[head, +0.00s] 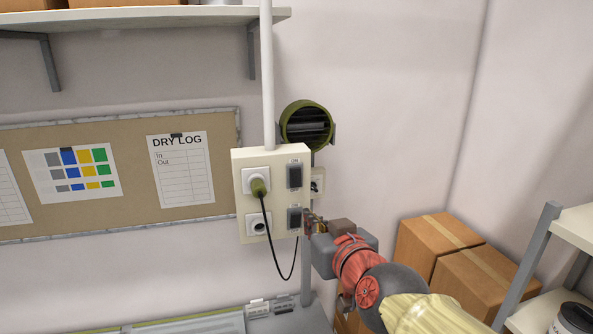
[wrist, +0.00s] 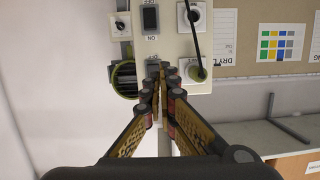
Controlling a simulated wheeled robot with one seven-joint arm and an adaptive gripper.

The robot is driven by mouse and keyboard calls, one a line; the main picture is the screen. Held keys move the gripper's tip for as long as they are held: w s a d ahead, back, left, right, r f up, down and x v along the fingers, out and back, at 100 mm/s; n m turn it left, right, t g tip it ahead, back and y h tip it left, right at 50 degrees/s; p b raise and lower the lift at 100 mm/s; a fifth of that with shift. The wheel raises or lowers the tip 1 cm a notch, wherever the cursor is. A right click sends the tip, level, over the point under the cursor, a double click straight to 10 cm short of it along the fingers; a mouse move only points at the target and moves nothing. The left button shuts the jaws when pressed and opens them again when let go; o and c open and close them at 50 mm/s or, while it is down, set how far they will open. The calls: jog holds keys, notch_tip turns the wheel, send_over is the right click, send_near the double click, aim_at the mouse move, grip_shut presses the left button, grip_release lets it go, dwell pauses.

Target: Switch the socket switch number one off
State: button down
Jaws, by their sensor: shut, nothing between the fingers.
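A cream socket panel (head: 272,222) hangs on the wall with two dark rocker switches. The upper switch (head: 295,175) is beside a socket with an olive plug (head: 258,187). The lower switch (head: 294,218) is beside an empty socket (head: 258,225). No number is legible, and I cannot tell either rocker's position. My gripper (head: 309,222) is shut and empty at the panel's right edge, near the lower switch. The wrist view is upside down. There, my fingertips (wrist: 158,70) partly cover the upper switch (wrist: 153,66), while the lower switch (wrist: 150,18) is clear. Contact cannot be judged.
A round green-rimmed vent (head: 307,125) is behind the panel at upper right. A black cable (head: 276,255) loops below the plug. Cardboard boxes (head: 437,243) and a rack (head: 530,262) stand at right.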

aim_at(294, 185)
jog(key=r, duration=0.1)
jog(key=w+r+t, duration=0.1)
jog(key=shift+d+r, duration=0.15)
jog(key=shift+r, duration=0.2)
jog(key=shift+w, duration=0.15)
jog(key=b+x, duration=0.1)
jog(key=x, duration=1.2)
jog(key=shift+w+f, duration=0.1)
jog(key=shift+w, duration=0.3)
jog(key=shift+f+b, duration=0.2)
jog(key=shift+b, duration=0.65)
